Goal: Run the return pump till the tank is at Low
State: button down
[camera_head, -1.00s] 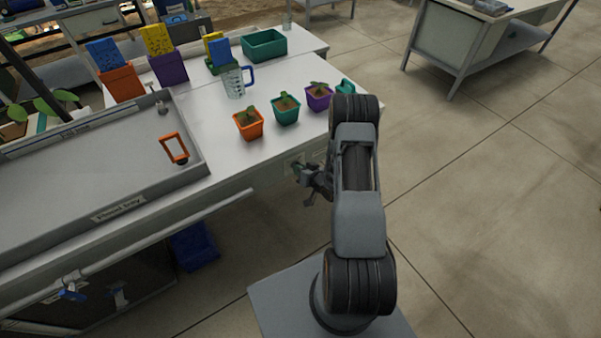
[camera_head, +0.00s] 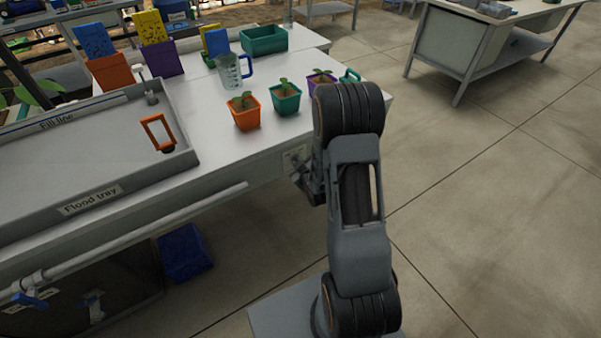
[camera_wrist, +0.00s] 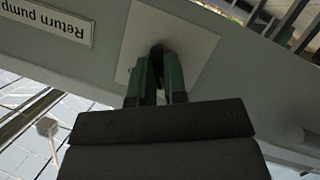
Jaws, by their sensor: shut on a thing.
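The "Return pump" label (camera_wrist: 45,22) shows upside down on the bench's front edge in the wrist view. Beside it is a pale switch plate (camera_wrist: 194,42) with a small dark switch (camera_wrist: 158,50). My gripper (camera_wrist: 159,78) has its green fingers on both sides of this switch and is shut on it. The switch's setting is hidden by the fingers. In the head view, my gripper (camera_head: 305,182) is at the bench's front edge, partly hidden by my arm. A dark tank (camera_head: 125,278) stands under the bench; its level cannot be read.
The grey flood tray (camera_head: 187,160) with an orange frame (camera_head: 158,132) is on the bench at left. Potted seedlings (camera_head: 245,113) and a measuring jug (camera_head: 231,70) stand behind the edge. A pipe (camera_head: 150,232) runs along the front.

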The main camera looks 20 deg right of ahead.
jog(key=shift+a+n+h+b, duration=0.1)
jog(key=shift+n+h+b, duration=0.7)
jog(key=shift+b, duration=1.05)
jog(key=shift+n+t, duration=0.3)
jog(key=c, duration=1.2)
grip_release()
jog(key=shift+o, duration=0.2)
jog(key=p+v, duration=1.3)
jog(key=p, duration=0.4)
jog(key=shift+s+r, duration=0.2)
jog(key=shift+s, duration=0.1)
